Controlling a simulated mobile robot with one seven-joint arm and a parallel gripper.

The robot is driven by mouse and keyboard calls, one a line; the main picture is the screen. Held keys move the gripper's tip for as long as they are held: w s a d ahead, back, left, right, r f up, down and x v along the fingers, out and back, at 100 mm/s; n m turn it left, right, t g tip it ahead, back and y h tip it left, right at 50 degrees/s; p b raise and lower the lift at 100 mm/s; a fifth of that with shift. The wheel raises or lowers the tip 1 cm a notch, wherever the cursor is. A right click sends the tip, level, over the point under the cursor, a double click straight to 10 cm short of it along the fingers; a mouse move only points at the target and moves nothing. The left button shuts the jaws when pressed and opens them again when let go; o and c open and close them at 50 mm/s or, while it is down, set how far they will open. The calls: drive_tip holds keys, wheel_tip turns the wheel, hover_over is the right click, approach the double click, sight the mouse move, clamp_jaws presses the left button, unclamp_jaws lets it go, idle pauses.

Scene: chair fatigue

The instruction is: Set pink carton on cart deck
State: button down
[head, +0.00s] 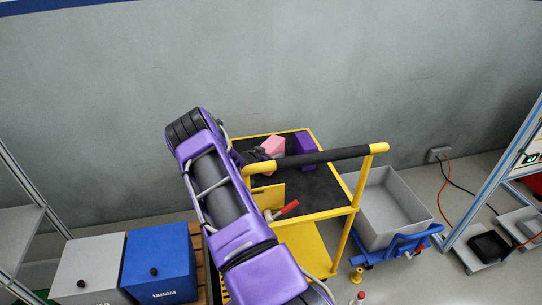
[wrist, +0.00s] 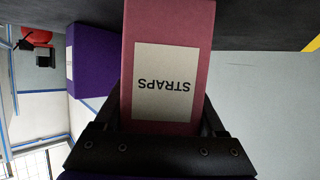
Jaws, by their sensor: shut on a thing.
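The pink carton (head: 273,146) is at the far left part of the yellow cart's dark deck (head: 318,187), near the wall. In the wrist view the pink carton (wrist: 168,25) fills the middle, with a white label reading STRAPS upside down. My gripper (wrist: 163,108) is shut on the carton, one finger on each side. In the head view my gripper (head: 257,154) is partly hidden behind my purple arm. The carton's far end is cut off in the wrist view, so I cannot tell whether it touches the deck.
A purple carton (head: 305,149) stands on the deck right of the pink one; it also shows in the wrist view (wrist: 92,58). The cart's black-gripped handle (head: 320,158) crosses in front. A grey bin (head: 385,215) stands to the right. The deck's near part is clear.

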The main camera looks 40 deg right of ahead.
drive_tip(key=shift+f, duration=0.2)
unclamp_jaws()
drive_tip(key=shift+f, duration=0.1)
drive_tip(key=shift+a+r, duration=0.25)
drive_tip(key=shift+r, duration=0.05)
drive_tip(key=p+v, duration=0.1)
drive_tip(key=v, duration=1)
drive_tip(key=shift+s+a+p, duration=0.2)
drive_tip(key=shift+a+p, duration=0.05)
drive_tip(key=shift+p, duration=0.1)
drive_tip(key=shift+f, duration=0.1)
